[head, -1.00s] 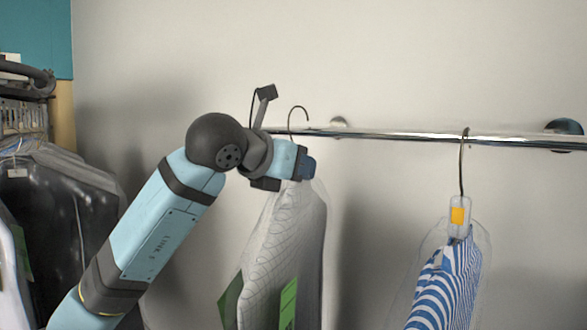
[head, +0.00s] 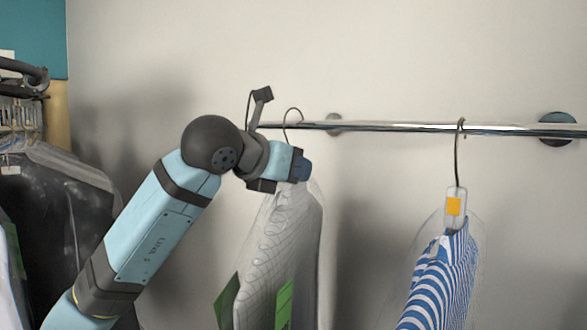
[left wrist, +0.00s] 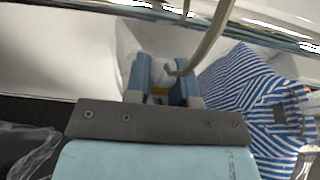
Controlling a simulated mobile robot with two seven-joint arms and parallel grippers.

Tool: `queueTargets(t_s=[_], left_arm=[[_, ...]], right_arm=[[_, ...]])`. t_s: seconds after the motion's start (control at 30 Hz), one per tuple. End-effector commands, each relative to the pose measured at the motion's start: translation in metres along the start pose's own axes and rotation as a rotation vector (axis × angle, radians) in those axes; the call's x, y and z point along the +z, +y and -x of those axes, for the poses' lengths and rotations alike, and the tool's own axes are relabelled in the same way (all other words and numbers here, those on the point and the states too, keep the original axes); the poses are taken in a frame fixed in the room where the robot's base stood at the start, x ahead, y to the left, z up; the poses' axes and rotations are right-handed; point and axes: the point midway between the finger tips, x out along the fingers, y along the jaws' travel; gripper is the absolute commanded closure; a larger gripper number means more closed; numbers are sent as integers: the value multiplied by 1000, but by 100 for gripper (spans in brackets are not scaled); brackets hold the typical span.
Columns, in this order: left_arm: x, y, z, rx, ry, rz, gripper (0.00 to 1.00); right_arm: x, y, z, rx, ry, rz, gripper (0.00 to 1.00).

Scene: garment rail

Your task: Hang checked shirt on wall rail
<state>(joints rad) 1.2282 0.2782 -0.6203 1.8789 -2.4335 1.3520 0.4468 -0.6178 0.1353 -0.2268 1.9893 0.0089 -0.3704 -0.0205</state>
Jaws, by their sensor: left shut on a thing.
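The checked shirt (head: 272,235), pale with thin dark lines and under clear plastic, hangs from a wire hanger in the head view. My left gripper (head: 302,167) is shut on the hanger just below its hook (head: 286,122). The hook's top stands a little above the wall rail (head: 390,126), near the rail's left end. I cannot tell whether the hook is around the rail or in front of it. In the left wrist view the gripper (left wrist: 163,88) is closed below the rail (left wrist: 262,35), and the hook wire crosses close to the lens. My right gripper is not in view.
A blue-and-white striped shirt (head: 440,280) hangs on the rail to the right, its hook over the bar. The rail between the two hangers is bare. Dark covered garments (head: 65,210) hang at the far left. Round wall mounts (head: 558,128) hold the rail.

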Motion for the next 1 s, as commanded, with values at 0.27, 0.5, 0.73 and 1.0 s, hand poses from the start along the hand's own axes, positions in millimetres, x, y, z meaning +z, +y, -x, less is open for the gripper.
queueTargets(t_s=[0.27, 0.5, 0.73, 1.0], left_arm=[[-7, 0, -2, 0, -2, 0, 100], [-12, 0, -4, 0, -2, 0, 100], [-12, 0, -4, 0, -2, 0, 100], [-13, 0, -4, 0, -1, 0, 47]], right_arm=[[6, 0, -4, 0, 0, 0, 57], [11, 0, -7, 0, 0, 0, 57], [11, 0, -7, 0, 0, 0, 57], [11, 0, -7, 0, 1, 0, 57]])
